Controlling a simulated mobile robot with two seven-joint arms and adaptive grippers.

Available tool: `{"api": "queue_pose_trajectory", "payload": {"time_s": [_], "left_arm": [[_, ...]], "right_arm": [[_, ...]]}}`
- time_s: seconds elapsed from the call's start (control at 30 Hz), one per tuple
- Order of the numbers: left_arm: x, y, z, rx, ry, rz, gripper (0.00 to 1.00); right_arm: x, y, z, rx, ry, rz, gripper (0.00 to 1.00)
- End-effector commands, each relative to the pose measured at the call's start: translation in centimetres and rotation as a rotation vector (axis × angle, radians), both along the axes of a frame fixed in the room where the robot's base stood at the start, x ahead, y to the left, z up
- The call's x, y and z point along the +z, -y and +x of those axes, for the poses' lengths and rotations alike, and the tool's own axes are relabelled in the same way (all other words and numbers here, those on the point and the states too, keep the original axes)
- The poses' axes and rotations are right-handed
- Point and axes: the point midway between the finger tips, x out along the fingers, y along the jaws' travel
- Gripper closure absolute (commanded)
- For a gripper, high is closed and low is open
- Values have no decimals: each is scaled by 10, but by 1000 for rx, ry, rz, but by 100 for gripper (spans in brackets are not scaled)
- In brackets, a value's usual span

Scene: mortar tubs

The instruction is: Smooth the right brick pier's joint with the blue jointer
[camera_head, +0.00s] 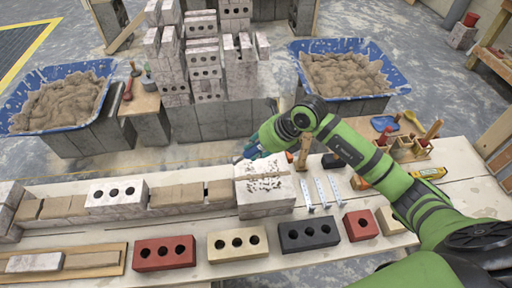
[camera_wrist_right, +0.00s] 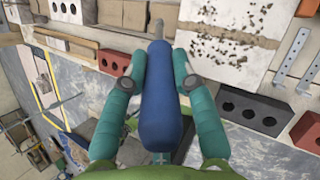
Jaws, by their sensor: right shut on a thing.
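The right brick pier (camera_head: 266,198) is a pale, dark-speckled block at the right end of the brick row on the bench. A tan mortar joint (camera_head: 264,177) crosses it. The pier also shows at the top of the right wrist view (camera_wrist_right: 228,22). My right gripper (camera_head: 250,150) is above the pier's back left corner. In the right wrist view, it is shut on the blue jointer (camera_wrist_right: 160,100) by its handle. The jointer's grey metal tip (camera_wrist_right: 158,30) points toward the pier's left edge; I cannot tell whether it touches. My left gripper is not in view.
Red (camera_head: 163,254), cream (camera_head: 237,244) and dark (camera_head: 308,235) bricks line the bench front. Metal ties (camera_head: 322,191) lie right of the pier. A wooden tool holder (camera_head: 410,150) stands behind my right arm. Blue mortar tubs (camera_head: 398,80) stand beyond the bench.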

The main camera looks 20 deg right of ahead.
Motion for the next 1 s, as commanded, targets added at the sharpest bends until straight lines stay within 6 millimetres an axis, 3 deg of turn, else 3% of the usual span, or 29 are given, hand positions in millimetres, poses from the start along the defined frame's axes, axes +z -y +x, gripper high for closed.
{"api": "queue_pose_trajectory", "payload": {"time_s": [0.27, 0.6, 1.0], "left_arm": [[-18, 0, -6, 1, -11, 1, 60], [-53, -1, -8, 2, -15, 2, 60], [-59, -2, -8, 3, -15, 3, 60]], "right_arm": [[-23, 0, 0, -2, -2, 1, 100], [-69, 0, 0, -1, -1, 0, 100], [-77, 0, 0, 0, -1, 0, 100]]}}
